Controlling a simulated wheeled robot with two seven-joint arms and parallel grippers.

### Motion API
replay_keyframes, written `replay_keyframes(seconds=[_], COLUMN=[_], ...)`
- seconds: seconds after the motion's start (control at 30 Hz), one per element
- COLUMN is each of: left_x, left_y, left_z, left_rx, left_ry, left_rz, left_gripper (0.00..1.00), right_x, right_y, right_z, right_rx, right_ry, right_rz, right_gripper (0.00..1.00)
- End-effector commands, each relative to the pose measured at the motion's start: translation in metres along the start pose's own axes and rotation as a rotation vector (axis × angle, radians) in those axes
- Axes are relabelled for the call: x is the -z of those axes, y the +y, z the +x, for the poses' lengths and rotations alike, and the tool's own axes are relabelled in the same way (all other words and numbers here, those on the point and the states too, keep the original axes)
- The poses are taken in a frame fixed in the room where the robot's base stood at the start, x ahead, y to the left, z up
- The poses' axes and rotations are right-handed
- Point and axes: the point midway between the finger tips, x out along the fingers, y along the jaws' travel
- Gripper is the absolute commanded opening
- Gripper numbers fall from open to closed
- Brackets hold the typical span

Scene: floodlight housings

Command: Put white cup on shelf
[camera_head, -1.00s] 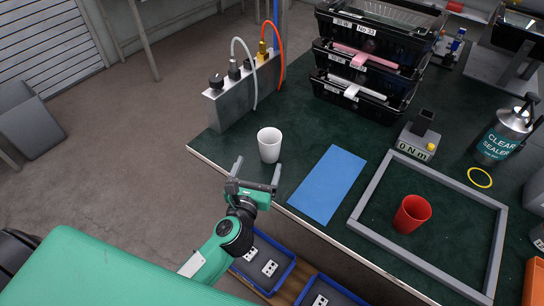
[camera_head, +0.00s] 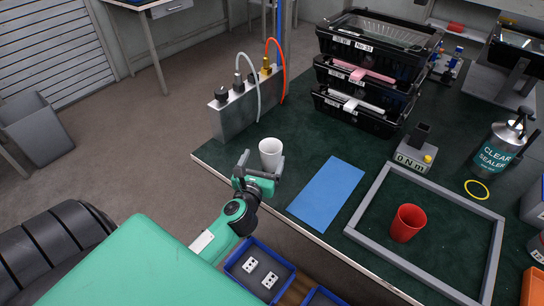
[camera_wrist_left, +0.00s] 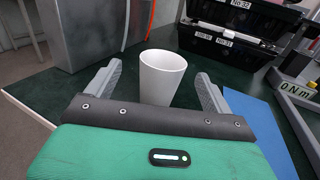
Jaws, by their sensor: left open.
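The white cup (camera_head: 270,152) stands upright on the dark green table near its left edge. My left gripper (camera_head: 263,163) is open, right at the cup on its near side. In the left wrist view the cup (camera_wrist_left: 162,77) stands between the two spread grey fingers of the gripper (camera_wrist_left: 157,88), slightly beyond or between their tips; I cannot tell if they touch it. The shelf is not clearly identifiable; a stack of black bins (camera_head: 368,75) stands at the back of the table. My right gripper is not in view.
A metal block with hoses (camera_head: 240,105) stands behind the cup. A blue mat (camera_head: 327,193) lies to its right. A grey frame (camera_head: 366,206) surrounds a red cup (camera_head: 407,223). A sealer can (camera_head: 497,148) stands far right. Blue trays (camera_head: 259,267) sit below the front edge.

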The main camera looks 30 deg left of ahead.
Motion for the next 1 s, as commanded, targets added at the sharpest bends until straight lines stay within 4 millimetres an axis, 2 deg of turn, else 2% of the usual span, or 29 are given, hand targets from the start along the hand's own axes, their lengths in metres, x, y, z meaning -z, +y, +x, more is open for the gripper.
replay_keyframes(seconds=[0.1,0.27,0.6,0.93,1.0], left_x=[-0.001,0.0,0.004,0.005,0.005], left_y=[0.0,-0.001,-0.006,-0.006,-0.006], left_z=[0.011,0.018,0.06,0.066,0.066], left_rx=[0.0,0.0,0.0,0.0,0.0], left_ry=[-0.001,-0.001,-0.001,0.0,0.0], left_rz=[0.001,0.001,0.0,0.0,0.0], left_gripper=[0.85,0.85,0.85,0.85,0.73], right_x=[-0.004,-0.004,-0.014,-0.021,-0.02], right_y=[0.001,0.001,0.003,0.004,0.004], right_z=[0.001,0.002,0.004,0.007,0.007], right_rx=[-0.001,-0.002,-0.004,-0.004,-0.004], right_ry=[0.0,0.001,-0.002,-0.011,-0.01], right_rz=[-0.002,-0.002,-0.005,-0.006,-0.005], right_gripper=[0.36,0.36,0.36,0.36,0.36])
